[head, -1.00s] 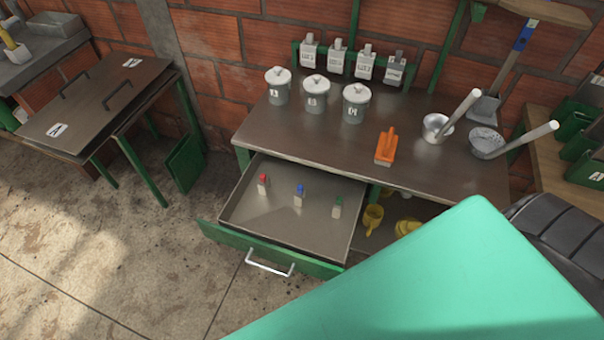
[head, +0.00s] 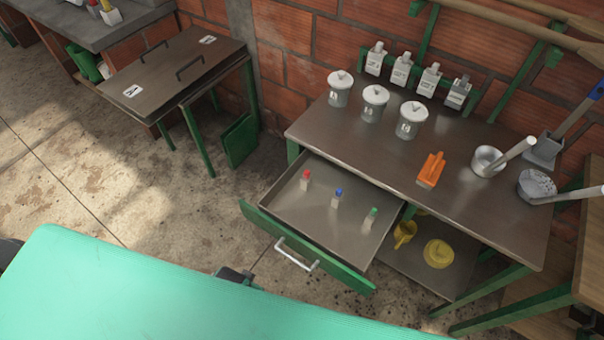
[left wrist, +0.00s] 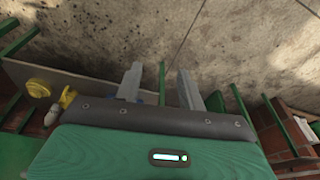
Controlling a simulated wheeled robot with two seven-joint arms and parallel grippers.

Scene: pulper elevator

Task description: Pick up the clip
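I cannot tell for sure which thing is the clip. Three small pale pieces stand in the open drawer (head: 293,226): one with a red top (head: 306,180), one with a blue top (head: 337,198) and one with a green top (head: 371,219). An orange handled piece (head: 431,170) lies on the tabletop above. In the left wrist view my left gripper (left wrist: 160,86) has its two grey fingers apart, with no held object visible between them. In the head view a large teal part of mine covers the bottom left. My right gripper is not in view.
The metal-topped table (head: 400,135) holds lidded pots (head: 375,104) and metal ladles (head: 487,161). Labelled grey pieces (head: 401,70) hang behind. Yellow items (head: 438,253) sit on the lower shelf. A side table (head: 185,75) stands left. Floor (head: 100,160) between is open.

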